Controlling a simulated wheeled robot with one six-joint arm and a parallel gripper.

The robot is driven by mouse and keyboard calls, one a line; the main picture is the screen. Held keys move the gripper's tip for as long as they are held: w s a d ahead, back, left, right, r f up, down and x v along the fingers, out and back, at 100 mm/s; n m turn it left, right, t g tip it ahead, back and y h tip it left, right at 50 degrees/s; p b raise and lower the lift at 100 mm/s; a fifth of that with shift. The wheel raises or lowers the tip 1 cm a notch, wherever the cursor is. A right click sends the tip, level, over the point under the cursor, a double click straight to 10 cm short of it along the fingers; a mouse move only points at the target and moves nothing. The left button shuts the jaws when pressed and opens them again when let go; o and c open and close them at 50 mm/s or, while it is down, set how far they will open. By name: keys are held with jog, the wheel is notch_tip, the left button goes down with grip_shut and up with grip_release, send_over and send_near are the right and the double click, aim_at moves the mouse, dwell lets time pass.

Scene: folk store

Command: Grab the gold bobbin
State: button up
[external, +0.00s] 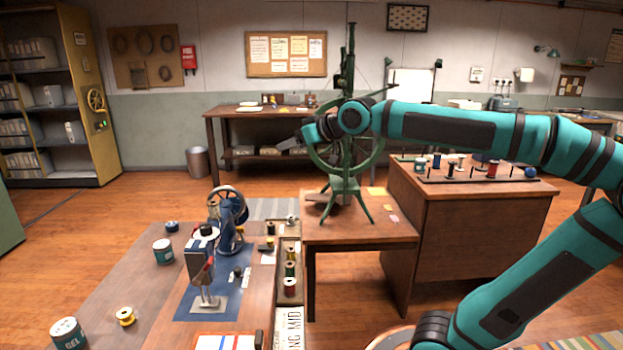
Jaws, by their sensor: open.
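The gold bobbin (126,316) stands on the grey-brown work table at the lower left, between two labelled tins. It looks small and yellow-gold, and nothing covers it. My gripper (284,144) is at the end of the teal arm, in the upper middle of the picture, pointing left. It is open, with nothing seen in it. It is well apart from the bobbin, which is lower and to the left in the picture.
Tins (69,334) and (163,251) stand near the bobbin. A press (200,264) and a blue hand-wheel machine (230,225) stand on a blue mat. A tray of spools (290,287) lies right of them. A green spinning wheel (345,184) stands behind.

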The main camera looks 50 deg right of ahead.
jog(key=w+a+f+n+g, duration=0.15)
jog(key=w+a+g, duration=0.25)
jog(key=w+a, duration=0.55)
jog(key=n+g+h, duration=0.2)
jog(key=n+g, duration=0.1)
jog(key=g, duration=0.6)
send_over(126, 322)
notch_tip(126, 322, down, 20)
jog(key=f, duration=1.1)
jog(key=shift+w+d+f, duration=0.15)
jog(key=shift+w+f, duration=0.1)
jog(key=shift+f, duration=0.1)
jog(key=shift+s+f, duration=0.15)
jog(key=shift+f, duration=1.25)
jog(key=shift+s+f, duration=0.1)
jog(key=shift+f, duration=1.25)
jog(key=shift+c, duration=0.2)
jog(key=c, duration=1)
